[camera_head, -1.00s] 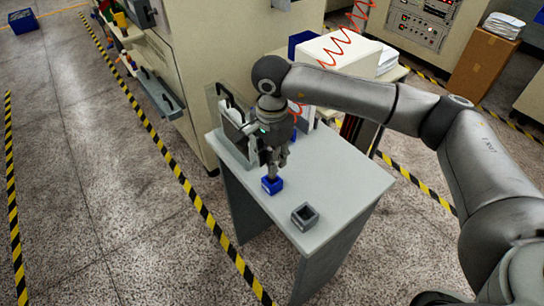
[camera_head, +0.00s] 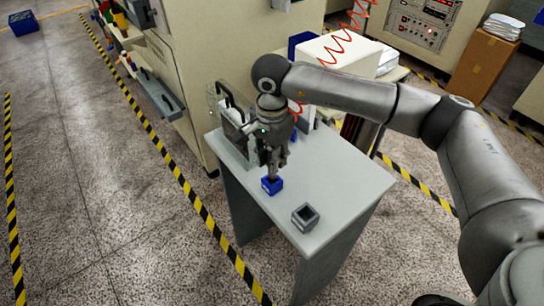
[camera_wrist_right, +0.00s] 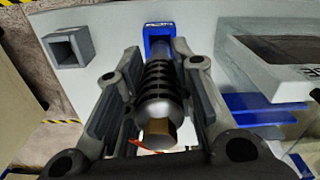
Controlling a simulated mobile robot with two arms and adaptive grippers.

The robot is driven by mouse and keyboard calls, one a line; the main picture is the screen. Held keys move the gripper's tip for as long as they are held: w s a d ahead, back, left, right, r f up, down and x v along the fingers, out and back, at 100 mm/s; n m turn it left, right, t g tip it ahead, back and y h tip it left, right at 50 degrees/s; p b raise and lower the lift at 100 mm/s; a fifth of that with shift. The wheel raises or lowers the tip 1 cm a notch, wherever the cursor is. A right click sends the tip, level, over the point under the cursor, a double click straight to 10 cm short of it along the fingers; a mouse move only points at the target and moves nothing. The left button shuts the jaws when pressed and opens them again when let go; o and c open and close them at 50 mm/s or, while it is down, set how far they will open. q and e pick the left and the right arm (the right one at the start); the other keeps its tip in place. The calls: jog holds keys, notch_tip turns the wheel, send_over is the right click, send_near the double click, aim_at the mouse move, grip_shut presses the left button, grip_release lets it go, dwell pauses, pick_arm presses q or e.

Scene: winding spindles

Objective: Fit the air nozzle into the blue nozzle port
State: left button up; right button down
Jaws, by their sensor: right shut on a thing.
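The blue nozzle port (camera_head: 272,186) is a small blue block on the grey table (camera_head: 335,180); it also shows at the top of the right wrist view (camera_wrist_right: 158,28). My right gripper (camera_head: 276,163) points down just above it and is shut on the air nozzle (camera_wrist_right: 160,82), a metal piece with dark ribs. In the wrist view the nozzle's far end lines up with the port and overlaps it. Whether the tip is inside the port or only over it, I cannot tell. My left gripper is not in view.
A grey square open port (camera_head: 305,217) stands to the right and front of the blue one. A fixture with a dark handle (camera_head: 236,125) stands close behind the gripper. A red coiled hose (camera_head: 343,40) hangs behind. The table's front right is clear.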

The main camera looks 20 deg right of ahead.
jog(key=shift+f+b, duration=2.3)
jog(key=shift+f, duration=0.2)
jog(key=c, duration=1.1)
grip_release()
jog(key=shift+c, duration=0.2)
jog(key=shift+r, duration=0.1)
notch_tip(320, 180, up, 12)
jog(key=shift+f, duration=0.1)
